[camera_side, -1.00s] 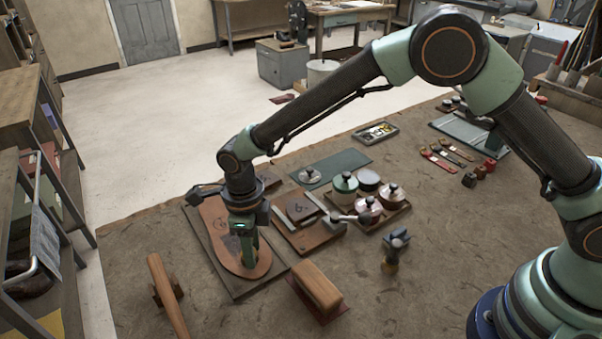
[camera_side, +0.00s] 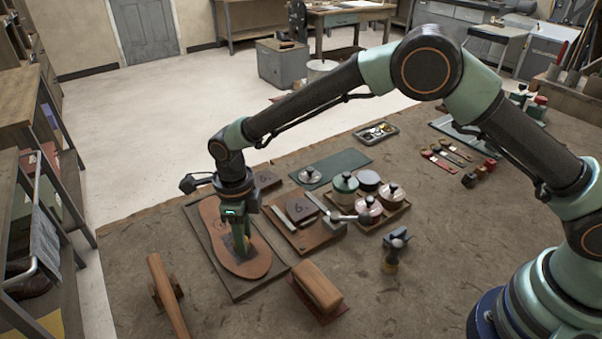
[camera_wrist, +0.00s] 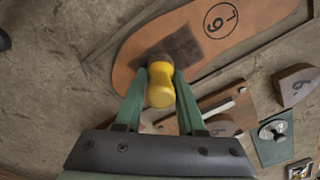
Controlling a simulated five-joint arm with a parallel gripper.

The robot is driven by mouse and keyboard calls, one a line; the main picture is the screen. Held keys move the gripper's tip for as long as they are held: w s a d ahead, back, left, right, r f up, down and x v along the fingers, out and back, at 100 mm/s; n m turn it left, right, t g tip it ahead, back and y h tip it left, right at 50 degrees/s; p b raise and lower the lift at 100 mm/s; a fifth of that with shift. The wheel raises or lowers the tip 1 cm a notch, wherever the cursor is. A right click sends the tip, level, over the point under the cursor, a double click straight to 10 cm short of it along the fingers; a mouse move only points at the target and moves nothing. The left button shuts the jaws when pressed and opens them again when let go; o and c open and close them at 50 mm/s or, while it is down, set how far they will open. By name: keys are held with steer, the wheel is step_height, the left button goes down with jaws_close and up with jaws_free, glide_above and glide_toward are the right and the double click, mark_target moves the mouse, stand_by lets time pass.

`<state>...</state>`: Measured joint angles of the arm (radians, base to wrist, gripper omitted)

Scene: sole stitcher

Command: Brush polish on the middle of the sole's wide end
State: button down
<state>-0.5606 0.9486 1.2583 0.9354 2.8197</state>
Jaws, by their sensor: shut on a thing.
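The brown leather sole (camera_side: 252,266) lies flat on a dark board (camera_side: 276,277), its rounded end toward the front. It also shows in the wrist view (camera_wrist: 130,78), with a circled number mark near the upper right. My gripper (camera_side: 241,246) is shut on a brush with a yellow handle (camera_wrist: 160,92) and holds it over the sole. A dark patch (camera_wrist: 186,44) lies on the sole right by the brush head. The bristles are hidden behind the handle, so I cannot tell whether they touch the sole.
Right of the board are a brown panel with a numbered block (camera_side: 302,210) and a tray of jars (camera_side: 366,203). A wooden block (camera_side: 318,288) and a wooden-handled tool (camera_side: 166,296) lie in front. A small blue-topped tool (camera_side: 396,243) stands at right. The bench's front right is clear.

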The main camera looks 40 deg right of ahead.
steer(key=shift+w, duration=2.95)
step_height(320, 180, up, 6)
steer(key=shift+r, duration=0.1)
steer(key=shift+r, duration=1.45)
